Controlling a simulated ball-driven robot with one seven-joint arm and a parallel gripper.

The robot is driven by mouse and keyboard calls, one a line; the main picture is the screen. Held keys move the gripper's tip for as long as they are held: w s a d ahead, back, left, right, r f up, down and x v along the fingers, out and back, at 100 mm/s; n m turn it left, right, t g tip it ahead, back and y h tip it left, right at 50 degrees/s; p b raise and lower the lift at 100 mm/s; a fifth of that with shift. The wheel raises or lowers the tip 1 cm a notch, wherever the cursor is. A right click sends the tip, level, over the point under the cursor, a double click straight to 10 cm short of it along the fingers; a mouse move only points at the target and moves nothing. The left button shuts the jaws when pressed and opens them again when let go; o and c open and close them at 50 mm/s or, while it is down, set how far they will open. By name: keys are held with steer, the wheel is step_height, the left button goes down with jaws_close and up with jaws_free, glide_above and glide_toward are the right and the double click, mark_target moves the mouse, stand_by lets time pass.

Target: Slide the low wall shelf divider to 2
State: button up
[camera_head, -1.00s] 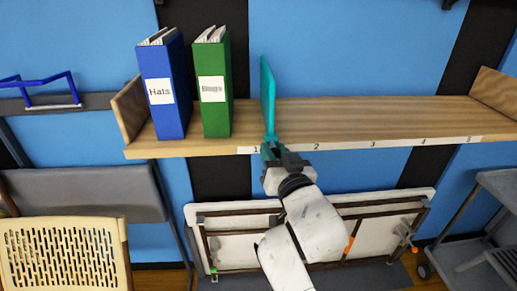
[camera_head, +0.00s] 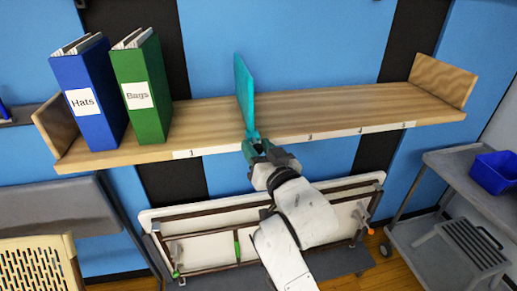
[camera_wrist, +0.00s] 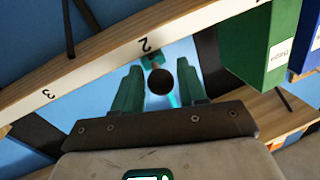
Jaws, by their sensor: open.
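The low wall shelf (camera_head: 350,110) is a light wooden board with numbers along its front edge. The teal divider (camera_head: 245,92) stands upright on it, between the 1 label (camera_head: 192,153) and the 3 label (camera_head: 310,136). My gripper (camera_head: 255,147) is at the divider's front lower end and covers the 2 in the head view. In the wrist view, the 2 label (camera_wrist: 146,45) is just beside the divider's teal front piece (camera_wrist: 153,61). My gripper's fingers (camera_wrist: 160,92) are open, with a dark round shape between them; I cannot tell whether they touch the divider.
A blue Hats binder (camera_head: 88,95) and a green Bags binder (camera_head: 142,90) stand at the shelf's left. The shelf is bare right of the divider. A folded table (camera_head: 200,250) leans below; a grey cart (camera_head: 450,190) with a blue bin (camera_head: 495,172) is at right.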

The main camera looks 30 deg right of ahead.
steer(key=shift+o, duration=0.8)
steer(key=shift+s, duration=0.2)
steer(key=s+a+b, duration=0.1)
steer(key=s+b, duration=0.1)
steer(key=s, duration=0.8)
steer(key=shift+s+a, duration=0.15)
steer(key=shift+s, duration=0.05)
